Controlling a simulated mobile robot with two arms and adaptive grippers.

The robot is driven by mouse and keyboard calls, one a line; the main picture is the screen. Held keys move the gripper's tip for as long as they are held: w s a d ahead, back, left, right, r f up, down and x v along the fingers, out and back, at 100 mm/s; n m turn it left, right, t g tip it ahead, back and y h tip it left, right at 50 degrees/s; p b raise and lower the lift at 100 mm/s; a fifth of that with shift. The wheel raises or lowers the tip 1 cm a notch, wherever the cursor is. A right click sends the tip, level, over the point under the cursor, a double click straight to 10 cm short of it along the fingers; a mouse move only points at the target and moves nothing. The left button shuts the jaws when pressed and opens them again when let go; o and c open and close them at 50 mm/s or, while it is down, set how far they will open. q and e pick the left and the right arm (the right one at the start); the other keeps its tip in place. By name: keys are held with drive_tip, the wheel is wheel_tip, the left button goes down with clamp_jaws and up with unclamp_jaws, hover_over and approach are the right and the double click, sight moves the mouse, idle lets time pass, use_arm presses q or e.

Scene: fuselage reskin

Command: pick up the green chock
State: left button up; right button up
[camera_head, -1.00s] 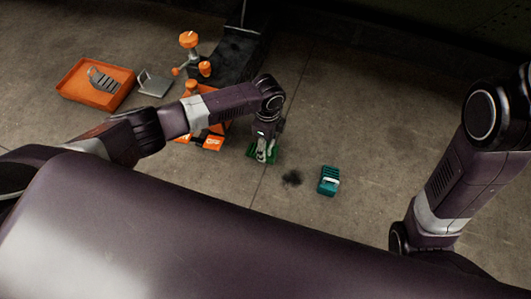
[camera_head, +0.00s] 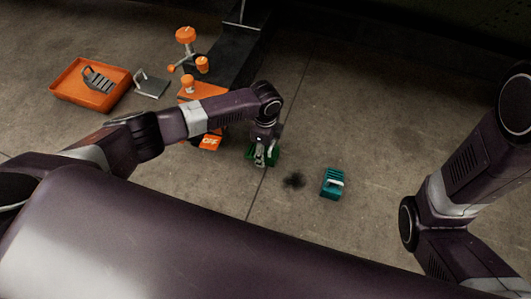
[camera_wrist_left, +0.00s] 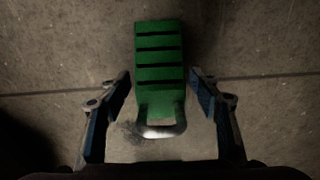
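The green chock (camera_wrist_left: 160,60) is a ribbed green block with a metal loop handle (camera_wrist_left: 160,131) at its near end. In the left wrist view it lies on the floor between and ahead of my left gripper's fingers (camera_wrist_left: 162,97). The fingers are spread, one on each side of the chock, with a gap on both sides. In the head view my left gripper (camera_head: 262,160) points down over the green chock (camera_head: 252,156) and hides much of it. My right arm is at the right of the head view, but its gripper is out of frame.
A teal chock (camera_head: 332,184) lies on the floor to the right, past a dark stain. An orange tray (camera_head: 68,92) with a grey chock (camera_head: 98,79), a grey metal piece (camera_head: 151,85) and an orange-and-black jack (camera_head: 236,52) stand to the left and behind. Floor between is clear.

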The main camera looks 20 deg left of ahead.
use_arm(q)
drive_tip(key=c, duration=1.2)
drive_tip(key=shift+c, duration=0.2)
